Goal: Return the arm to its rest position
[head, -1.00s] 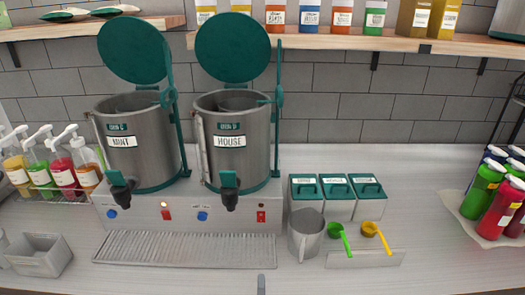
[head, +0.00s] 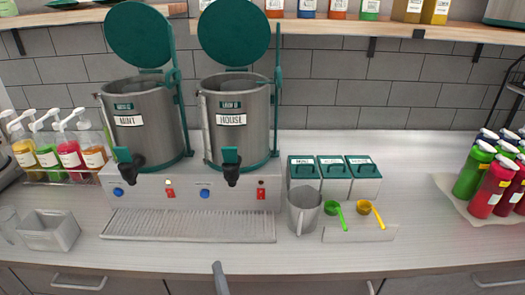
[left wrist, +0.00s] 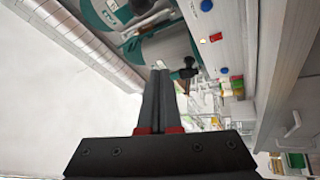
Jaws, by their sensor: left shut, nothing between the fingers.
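My left gripper (head: 217,268) shows only as its grey tip at the bottom edge of the head view. It is in front of the counter's front edge, apart from everything on the counter. In the left wrist view my left gripper (left wrist: 160,72) has its two dark fingers together, with nothing between them. The rest of the left arm is outside the head view. My right gripper is in neither view.
Two urns with raised green lids, MINT (head: 147,125) and HOUSE (head: 238,120), stand on a dispenser base. A grey pitcher (head: 304,210) and green (head: 335,208) and yellow (head: 365,208) scoops sit right. Syrup bottles (head: 490,185) stand far right. The counter's front strip (head: 330,258) is clear.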

